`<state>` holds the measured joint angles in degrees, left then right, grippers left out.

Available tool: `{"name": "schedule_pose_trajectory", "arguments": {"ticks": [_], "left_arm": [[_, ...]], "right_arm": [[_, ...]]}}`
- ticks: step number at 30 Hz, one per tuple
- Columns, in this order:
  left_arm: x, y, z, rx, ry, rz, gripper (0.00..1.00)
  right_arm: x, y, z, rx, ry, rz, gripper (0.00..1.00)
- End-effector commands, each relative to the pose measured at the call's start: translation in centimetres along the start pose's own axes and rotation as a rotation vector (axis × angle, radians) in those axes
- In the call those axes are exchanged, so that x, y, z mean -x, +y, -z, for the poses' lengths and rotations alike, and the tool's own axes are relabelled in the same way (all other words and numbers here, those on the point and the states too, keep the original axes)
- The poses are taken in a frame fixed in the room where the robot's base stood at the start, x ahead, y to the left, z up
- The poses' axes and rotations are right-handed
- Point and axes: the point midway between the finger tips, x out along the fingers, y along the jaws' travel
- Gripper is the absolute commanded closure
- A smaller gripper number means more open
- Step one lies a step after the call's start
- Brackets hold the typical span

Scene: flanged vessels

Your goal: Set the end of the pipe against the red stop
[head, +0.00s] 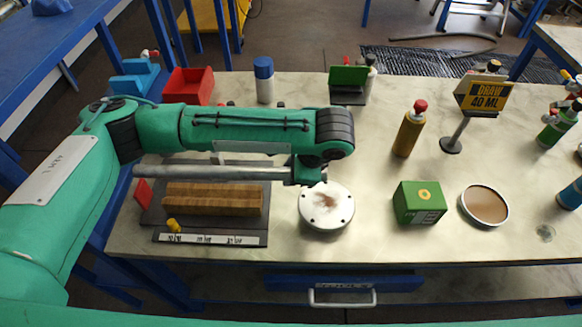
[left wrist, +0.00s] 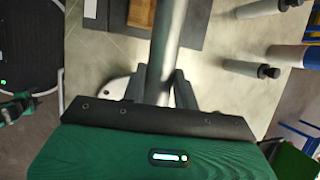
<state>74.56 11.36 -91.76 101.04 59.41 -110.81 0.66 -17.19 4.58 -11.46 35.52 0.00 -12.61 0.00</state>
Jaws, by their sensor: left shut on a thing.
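The grey pipe (head: 210,173) lies nearly level across the head view, along the far side of a wooden block (head: 213,200). My left gripper (head: 308,174) is shut on its right end; in the left wrist view the pipe (left wrist: 168,40) runs away from between the fingers (left wrist: 161,88). The red stop (head: 143,193) stands at the left edge of the dark board (head: 205,226). In the head view the pipe's free left end shows just above the stop. I cannot tell whether they touch. My right gripper is out of view.
A white flanged disc (head: 327,208) sits right of the board. A green box (head: 419,203), a brown-topped round dish (head: 485,205) and a mustard bottle (head: 410,130) stand further right. A red bin (head: 188,86) and a blue-capped bottle (head: 264,80) stand behind my arm.

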Motion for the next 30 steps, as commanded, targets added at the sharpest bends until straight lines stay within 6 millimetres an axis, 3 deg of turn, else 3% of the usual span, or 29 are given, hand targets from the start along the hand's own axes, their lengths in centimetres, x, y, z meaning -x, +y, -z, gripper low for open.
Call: {"name": "schedule_pose_trajectory", "arguments": {"ticks": [30], "left_arm": [[-3.3,0.9,1.3,-0.001,-0.002,0.001,1.0]], "right_arm": [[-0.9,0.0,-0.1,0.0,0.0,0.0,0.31]]}}
